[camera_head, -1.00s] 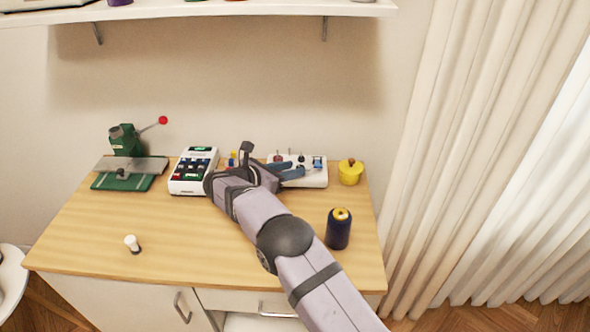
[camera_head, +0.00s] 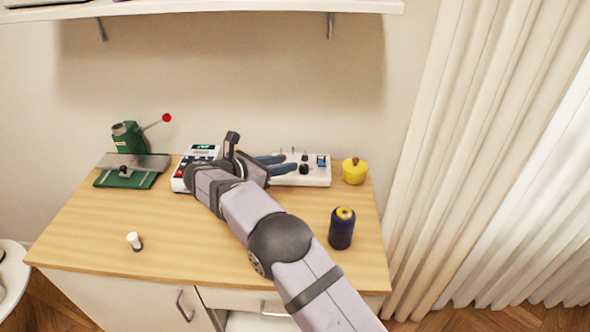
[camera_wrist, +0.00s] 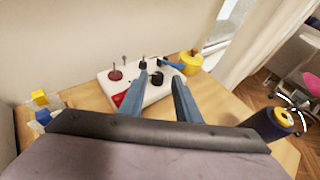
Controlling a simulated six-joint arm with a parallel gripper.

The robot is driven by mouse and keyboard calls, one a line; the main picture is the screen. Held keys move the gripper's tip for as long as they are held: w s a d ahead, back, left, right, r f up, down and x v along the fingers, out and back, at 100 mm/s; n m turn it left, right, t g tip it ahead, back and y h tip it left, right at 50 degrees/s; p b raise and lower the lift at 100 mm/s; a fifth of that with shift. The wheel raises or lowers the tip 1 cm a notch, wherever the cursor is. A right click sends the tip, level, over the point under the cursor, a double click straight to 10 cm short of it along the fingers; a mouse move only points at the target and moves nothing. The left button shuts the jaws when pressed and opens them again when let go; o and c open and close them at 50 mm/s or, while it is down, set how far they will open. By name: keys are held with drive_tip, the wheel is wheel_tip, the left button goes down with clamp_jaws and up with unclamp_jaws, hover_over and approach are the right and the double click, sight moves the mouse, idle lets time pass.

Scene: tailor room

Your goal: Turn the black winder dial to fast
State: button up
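The winder is a white box (camera_head: 317,178) at the back right of the desk, with several controls on top. A black dial (camera_wrist: 157,78) shows between the fingertips in the wrist view; in the head view it is the black knob (camera_head: 304,169) just right of them. Its setting is too small to read. My gripper (camera_head: 286,163) has two blue fingers, spread apart with nothing between them. They reach over the box's left part from the left, pointing at the dial and seemingly short of it. In the wrist view, the gripper (camera_wrist: 160,80) also shows a red knob (camera_wrist: 116,75) left of its fingers.
A yellow pot (camera_head: 354,172) is right of the winder. A dark thread spool (camera_head: 341,230) stands in front. A green press (camera_head: 128,138) is far left. The desk's front middle is clear.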

wheel_tip(320, 180, up, 10)
drive_tip(key=r, duration=0.1)
drive_tip(key=s+a+f+m+g+y+p, duration=0.25)
drive_tip(key=a+f+y+p, duration=0.3)
drive_tip(key=f+y, duration=0.4)
drive_tip(key=s+a+m+y+p, duration=0.3)
drive_tip(key=m+y, duration=0.1)
drive_tip(key=m, duration=0.5)
drive_tip(key=s+d+r+m+t+h+p, duration=0.1)
drive_tip(key=d+r+m+t+h+p, duration=0.2)
drive_tip(key=d+m, duration=0.5)
drive_tip(key=d+r+m+t+p, duration=0.2)
drive_tip(key=d+r+m+t, duration=0.1)
drive_tip(key=d+r+m, duration=0.4)
wheel_tip(320, 180, down, 12)
drive_tip(key=m, duration=0.1)
drive_tip(key=shift+d+f, duration=0.2)
drive_tip(key=shift+d, duration=0.2)
